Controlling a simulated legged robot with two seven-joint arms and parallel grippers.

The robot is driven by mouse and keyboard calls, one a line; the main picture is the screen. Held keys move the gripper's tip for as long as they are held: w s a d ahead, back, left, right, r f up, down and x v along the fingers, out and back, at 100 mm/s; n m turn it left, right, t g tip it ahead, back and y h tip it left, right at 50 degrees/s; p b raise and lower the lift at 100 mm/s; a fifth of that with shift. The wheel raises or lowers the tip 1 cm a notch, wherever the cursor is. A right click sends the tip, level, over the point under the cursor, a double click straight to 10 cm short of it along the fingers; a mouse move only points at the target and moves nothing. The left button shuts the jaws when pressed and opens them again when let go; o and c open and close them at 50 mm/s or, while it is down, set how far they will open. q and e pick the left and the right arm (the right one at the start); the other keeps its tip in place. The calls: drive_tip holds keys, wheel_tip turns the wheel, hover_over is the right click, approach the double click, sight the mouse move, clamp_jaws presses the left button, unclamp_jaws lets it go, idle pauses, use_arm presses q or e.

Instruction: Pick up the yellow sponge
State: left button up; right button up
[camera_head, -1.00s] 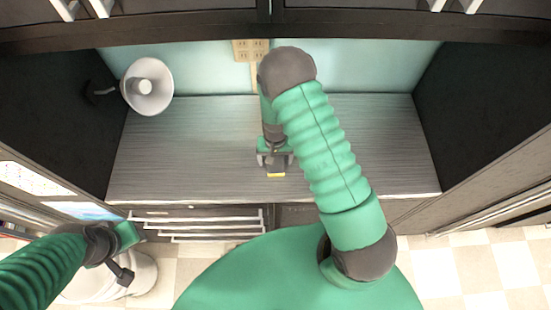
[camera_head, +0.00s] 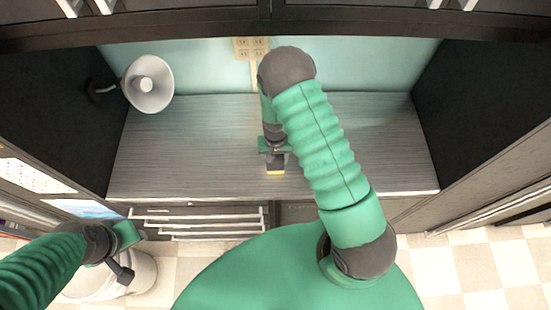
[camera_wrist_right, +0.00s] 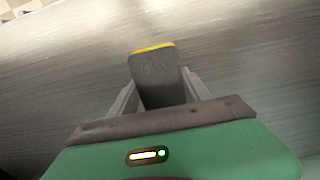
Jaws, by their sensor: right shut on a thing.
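The sponge (camera_head: 276,172) shows as a small block with a yellow strip at the near end of my right gripper (camera_head: 275,164), over the counter. In the right wrist view the sponge (camera_wrist_right: 158,75) has a dark grey face and a yellow edge at its far end. It stands between the two fingers of my right gripper (camera_wrist_right: 160,92), which is shut on it. Whether it touches the counter cannot be told. My left gripper (camera_head: 124,272) hangs at the lower left, away from the counter; its fingers are too small and dark to read.
The grey counter (camera_head: 180,150) is otherwise clear, with dark side walls left and right. A white round lamp (camera_head: 148,84) is at the back left. A wall outlet (camera_head: 251,48) is at the back. Drawers (camera_head: 200,222) are below the front edge. A white bin (camera_head: 135,275) stands on the floor at the lower left.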

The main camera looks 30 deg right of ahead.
sight(278, 159)
drive_tip(key=shift+w+r, duration=0.1)
drive_tip(key=shift+r, duration=0.3)
drive_tip(key=shift+s+d+r+b, duration=0.15)
drive_tip(key=shift+s+r+b, duration=0.1)
drive_tip(key=shift+r+b, duration=0.35)
drive_tip(key=shift+s+d+r+b, duration=0.15)
drive_tip(key=shift+s+r+b, duration=0.05)
drive_tip(key=shift+r+b, duration=0.4)
drive_tip(key=s+d+b, duration=0.1)
drive_tip(key=s+d, duration=0.1)
drive_tip(key=s, duration=0.2)
drive_tip(key=s+d+r+b, duration=0.1)
drive_tip(key=s+d+b, duration=0.1)
drive_tip(key=s, duration=0.2)
drive_tip(key=s+d+b, duration=0.1)
drive_tip(key=s+d, duration=0.1)
drive_tip(key=s, duration=0.2)
drive_tip(key=shift+s+d+r+b, duration=0.25)
drive_tip(key=shift+s+d+b, duration=0.05)
drive_tip(key=shift+d+b, duration=0.1)
drive_tip(key=shift+s+d+r, duration=0.1)
drive_tip(key=shift+s+d, duration=0.1)
drive_tip(key=shift+s, duration=0.2)
drive_tip(key=o, duration=0.7)
drive_tip(key=c, duration=0.6)
